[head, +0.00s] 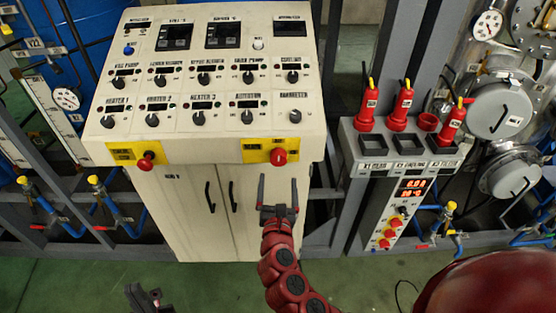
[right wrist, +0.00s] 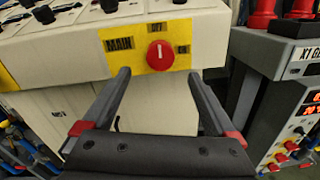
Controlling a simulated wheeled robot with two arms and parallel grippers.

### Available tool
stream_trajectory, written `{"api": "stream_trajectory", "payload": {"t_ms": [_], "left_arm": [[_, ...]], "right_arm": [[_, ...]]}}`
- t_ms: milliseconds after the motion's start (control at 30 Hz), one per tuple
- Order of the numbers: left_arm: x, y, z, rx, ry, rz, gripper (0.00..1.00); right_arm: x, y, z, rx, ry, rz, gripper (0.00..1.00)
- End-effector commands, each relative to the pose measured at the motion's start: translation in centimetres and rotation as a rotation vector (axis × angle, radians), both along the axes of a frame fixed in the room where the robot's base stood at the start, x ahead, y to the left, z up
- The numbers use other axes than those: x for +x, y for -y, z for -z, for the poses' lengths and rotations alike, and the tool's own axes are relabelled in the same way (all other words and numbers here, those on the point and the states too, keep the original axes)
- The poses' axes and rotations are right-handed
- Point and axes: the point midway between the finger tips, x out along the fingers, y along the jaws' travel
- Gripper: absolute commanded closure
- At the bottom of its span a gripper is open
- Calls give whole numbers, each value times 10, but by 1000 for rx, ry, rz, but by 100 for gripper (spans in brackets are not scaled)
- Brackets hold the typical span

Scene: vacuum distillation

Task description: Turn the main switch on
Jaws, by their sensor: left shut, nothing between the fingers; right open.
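The main switch (head: 279,157) is a red round knob on a yellow plate marked MAIN, on the front edge of the cream control cabinet. In the right wrist view the red knob (right wrist: 160,54) shows a short white line pointing up. My right gripper (head: 278,181) is open and empty in front of and below the knob. In the right wrist view its fingertips (right wrist: 159,75) are spread to either side, just below the knob, and do not touch it. My left gripper (head: 140,294) is shut and empty, low at the bottom left, away from the cabinet.
Another red knob on a yellow plate (head: 146,161) sits at the cabinet's left front. The cabinet top (head: 262,80) carries several black dials and displays. A grey stand (head: 368,185) with red bottles and a lit red display is to the right. Green floor lies in front.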

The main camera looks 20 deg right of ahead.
Motion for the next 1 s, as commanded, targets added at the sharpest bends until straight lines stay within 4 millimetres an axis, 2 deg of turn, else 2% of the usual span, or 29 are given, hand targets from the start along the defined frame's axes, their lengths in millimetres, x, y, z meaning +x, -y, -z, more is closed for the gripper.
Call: {"api": "stream_trajectory", "payload": {"t_ms": [33, 200, 400, 600, 833, 867, 1000], "left_arm": [[0, 0, -8, 0, 0, 0, 100], [0, 0, -19, 0, 0, 0, 100], [0, 0, -25, 0, 0, 0, 100], [0, 0, -27, 0, 0, 0, 100], [0, 0, -26, 0, 0, 0, 100], [0, 0, -26, 0, 0, 0, 100], [0, 0, -26, 0, 0, 0, 100]], "right_arm": [[11, 6, -5, 2, 0, 7, 8], [43, 15, -5, 1, 3, 4, 8], [67, 23, -3, 1, 3, 2, 8], [75, 25, 0, 0, 0, 0, 8], [76, 25, 0, 0, 0, -1, 8], [75, 25, 0, 0, 0, -1, 11], [75, 25, 0, 0, 0, -1, 37]]}}
